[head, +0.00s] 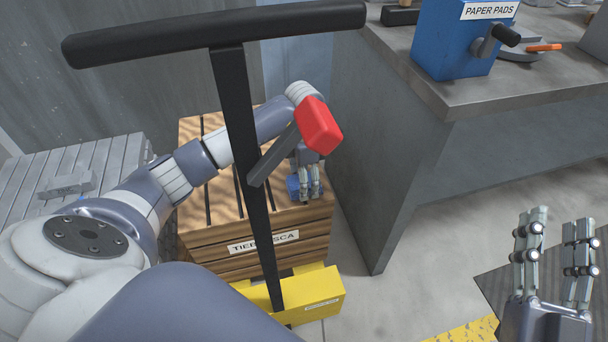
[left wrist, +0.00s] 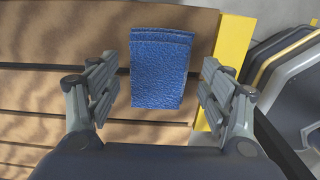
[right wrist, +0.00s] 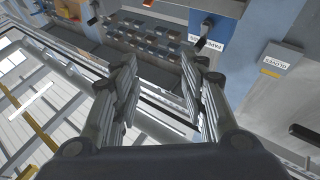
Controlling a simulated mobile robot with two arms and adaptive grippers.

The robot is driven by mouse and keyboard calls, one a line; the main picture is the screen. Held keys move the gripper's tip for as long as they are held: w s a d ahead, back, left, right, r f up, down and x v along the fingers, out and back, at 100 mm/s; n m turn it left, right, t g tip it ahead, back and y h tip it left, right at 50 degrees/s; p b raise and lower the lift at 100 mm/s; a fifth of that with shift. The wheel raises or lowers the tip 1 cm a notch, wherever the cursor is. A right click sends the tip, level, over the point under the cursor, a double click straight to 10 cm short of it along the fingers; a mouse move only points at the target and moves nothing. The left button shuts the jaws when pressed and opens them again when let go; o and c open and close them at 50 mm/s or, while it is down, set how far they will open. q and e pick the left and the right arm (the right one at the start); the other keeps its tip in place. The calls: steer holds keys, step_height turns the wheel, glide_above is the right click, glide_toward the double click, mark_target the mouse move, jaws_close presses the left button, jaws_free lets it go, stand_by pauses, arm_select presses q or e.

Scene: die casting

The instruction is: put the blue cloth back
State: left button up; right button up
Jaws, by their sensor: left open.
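The blue cloth (left wrist: 160,68) is a folded rectangle lying flat on the slatted top of the wooden crate (left wrist: 60,52). My left gripper (left wrist: 158,88) is open, with one finger on each side of the cloth and a gap to it. In the head view the left gripper (head: 310,194) points down at the crate's right end, and only a small part of the cloth (head: 293,186) shows beside its fingers. My right gripper (head: 556,222) is open and empty at the lower right, away from the crate.
A black T-handle (head: 240,110) with a red grip (head: 318,125) stands in front of the crate, partly hiding my left arm. A yellow block (head: 312,296) lies at its foot. A grey table (head: 400,70) at the right bears a blue paper pads box (head: 450,45).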

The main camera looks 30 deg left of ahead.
arm_select(q)
steer(key=shift+r, duration=0.1)
step_height(320, 180, up, 6)
steer(key=shift+f+p, duration=0.1)
steer(key=shift+p, duration=0.95)
step_height(320, 180, up, 6)
steer(key=p, duration=0.1)
steer(key=shift+p, duration=0.3)
arm_select(e)
steer(key=s+d+f+g+h, duration=0.2)
steer(key=f+g, duration=0.7)
steer(key=f, duration=0.8)
steer(key=shift+s+d+m+g+h, duration=0.15)
steer(key=shift+d+m+g+h, duration=0.25)
steer(key=shift+h, duration=0.3)
steer(key=shift+d, duration=0.1)
